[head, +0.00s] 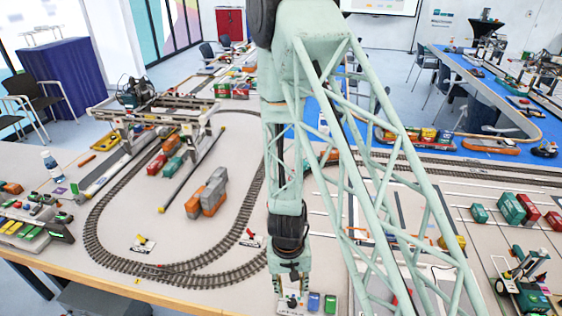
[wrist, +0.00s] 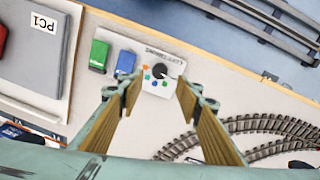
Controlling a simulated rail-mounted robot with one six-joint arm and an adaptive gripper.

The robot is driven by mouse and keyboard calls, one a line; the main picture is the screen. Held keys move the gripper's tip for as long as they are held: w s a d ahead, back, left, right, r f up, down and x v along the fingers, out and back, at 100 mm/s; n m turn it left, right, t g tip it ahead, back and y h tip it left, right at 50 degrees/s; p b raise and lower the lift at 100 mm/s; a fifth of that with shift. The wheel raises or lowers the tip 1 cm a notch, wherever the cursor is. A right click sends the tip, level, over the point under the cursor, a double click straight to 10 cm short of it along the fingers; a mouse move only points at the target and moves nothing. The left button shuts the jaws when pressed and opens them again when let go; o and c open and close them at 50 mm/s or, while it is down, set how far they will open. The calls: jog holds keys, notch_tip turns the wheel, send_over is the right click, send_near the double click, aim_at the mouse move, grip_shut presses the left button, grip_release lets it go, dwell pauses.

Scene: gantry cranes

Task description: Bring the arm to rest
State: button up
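My gripper (head: 290,272) hangs pointing down near the front edge of the layout table in the head view. In the wrist view, its two wood-coloured fingers (wrist: 158,92) stand apart with nothing between them. Beyond the fingertips is a small white panel (wrist: 150,86) with a dark round knob and coloured dots. The gripper is above this panel and appears clear of it. In the head view, the panel (head: 291,303) is partly hidden by the gripper.
A grey box labelled PC1 (wrist: 32,50) is further left. Curved railway track (head: 180,266) runs left of the gripper. A gantry crane (head: 150,108) stands at the back left.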

jog(key=shift+r, duration=0.1)
jog(key=shift+w+a+r, duration=0.1)
jog(key=shift+w+r, duration=0.15)
jog(key=shift+r, duration=0.25)
jog(key=s+d+r+t+y+b, duration=0.15)
jog(key=r+b, duration=0.25)
jog(key=r, duration=0.9)
jog(key=d+r+y+b, duration=0.1)
jog(key=d+r+b, duration=0.15)
jog(key=r, duration=1.05)
jog(key=s+d+r+t+h+b, duration=0.1)
jog(key=s+d+r+b, duration=0.3)
jog(key=s, duration=0.8)
jog(key=s+d+r+t+h+b, duration=0.1)
jog(key=s+d+r+b, duration=0.3)
jog(key=s+d+r, duration=0.3)
jog(key=shift+s+d+r, duration=0.4)
jog(key=shift+s+r, duration=1.15)
jog(key=shift+s, duration=0.95)
jog(key=shift+t, duration=0.25)
